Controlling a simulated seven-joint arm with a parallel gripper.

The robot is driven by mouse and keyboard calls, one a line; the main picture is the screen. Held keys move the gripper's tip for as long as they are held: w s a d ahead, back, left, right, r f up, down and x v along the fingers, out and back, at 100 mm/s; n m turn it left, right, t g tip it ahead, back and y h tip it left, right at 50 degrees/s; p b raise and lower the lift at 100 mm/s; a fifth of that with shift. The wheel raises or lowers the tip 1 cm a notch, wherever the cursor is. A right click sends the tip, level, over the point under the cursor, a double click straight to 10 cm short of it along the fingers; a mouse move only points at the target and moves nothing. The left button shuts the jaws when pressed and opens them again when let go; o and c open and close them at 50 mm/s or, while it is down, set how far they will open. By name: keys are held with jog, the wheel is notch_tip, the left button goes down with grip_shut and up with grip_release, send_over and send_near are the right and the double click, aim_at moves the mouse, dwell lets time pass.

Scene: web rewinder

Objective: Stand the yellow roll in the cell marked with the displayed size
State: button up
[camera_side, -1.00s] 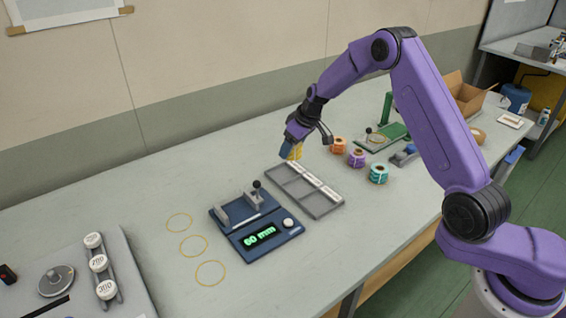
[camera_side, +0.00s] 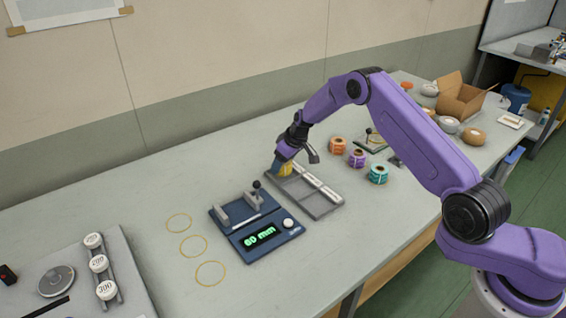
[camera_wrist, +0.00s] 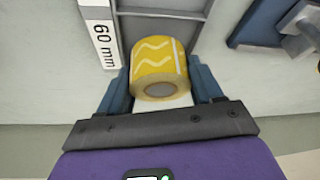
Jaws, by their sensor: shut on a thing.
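The yellow roll (camera_side: 285,169), with pale wavy lines, is between the blue fingers of my gripper (camera_side: 283,163). In the wrist view the roll (camera_wrist: 158,62) shows its curved side and its grey core end, with a finger on each side. It is at the far-left end cell of the grey tray (camera_side: 326,211); I cannot tell whether it touches the cell floor. A white label reading "60 mm" (camera_wrist: 103,42) is beside that cell in the wrist view. The dark blue gauge's display (camera_side: 260,236) reads 60 mm in green.
Orange (camera_side: 337,145), purple (camera_side: 357,158) and teal (camera_side: 378,174) rolls stand right of the tray. The blue gauge base (camera_side: 222,217) is close on its left. Yellow rings (camera_side: 193,246) are on the table farther left, beside a grey plate with weights (camera_side: 98,263).

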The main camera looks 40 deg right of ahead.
jog(key=shift+f, duration=0.35)
jog(key=shift+f, duration=0.2)
jog(key=o, duration=1.2)
jog(key=v, duration=1.3)
jog(key=shift+w+r, duration=0.1)
jog(key=shift+w, duration=0.05)
